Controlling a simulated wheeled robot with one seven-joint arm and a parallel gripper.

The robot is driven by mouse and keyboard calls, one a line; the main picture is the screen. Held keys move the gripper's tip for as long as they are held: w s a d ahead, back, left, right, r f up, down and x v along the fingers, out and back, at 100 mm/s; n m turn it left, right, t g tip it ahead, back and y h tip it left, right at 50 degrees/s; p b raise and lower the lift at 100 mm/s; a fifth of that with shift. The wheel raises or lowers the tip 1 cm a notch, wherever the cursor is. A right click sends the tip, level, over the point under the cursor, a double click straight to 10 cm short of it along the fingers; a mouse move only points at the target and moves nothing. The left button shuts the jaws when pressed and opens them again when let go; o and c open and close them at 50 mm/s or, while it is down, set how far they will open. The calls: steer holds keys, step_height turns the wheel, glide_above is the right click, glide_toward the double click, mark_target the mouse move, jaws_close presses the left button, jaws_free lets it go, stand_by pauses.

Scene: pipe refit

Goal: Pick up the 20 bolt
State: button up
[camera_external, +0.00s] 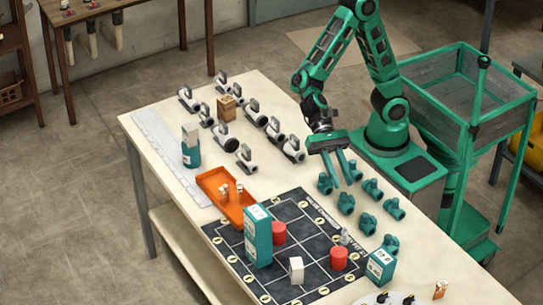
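I cannot tell which piece is the 20 bolt, as no readable label shows it. A small grey upright piece (344,237) stands at the right edge of the dark grid mat (318,214). A small orange and white piece (440,290) sits near the front right. My gripper (344,184) points down over the right side of the table, among teal pipe fittings. Its two fingers look apart, with nothing seen between them.
Several teal fittings (370,188) lie around and right of my gripper. Grey and black valves (253,111) fill the far part of the table. Two red cylinders (338,258), a tall teal box (258,238) and a white block (296,270) stand on the mat.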

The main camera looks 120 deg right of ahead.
steer(key=a, duration=0.1)
glide_toward(346, 236)
steer(key=shift+w+a+f+m, duration=0.1)
steer(key=shift+a+f+m, duration=0.05)
steer(key=shift+a, duration=0.4)
steer(key=shift+w+a+f+m, duration=0.1)
steer(key=shift+a+f+m, duration=0.05)
steer(key=shift+a, duration=0.4)
steer(key=x, duration=0.5)
steer(key=shift+a, duration=0.25)
steer(key=shift+x, duration=2.6)
steer(key=shift+w+d+f, duration=0.1)
steer(key=shift+w+d, duration=0.05)
steer(key=shift+w, duration=0.05)
steer(key=shift+c, duration=0.7)
jaws_close()
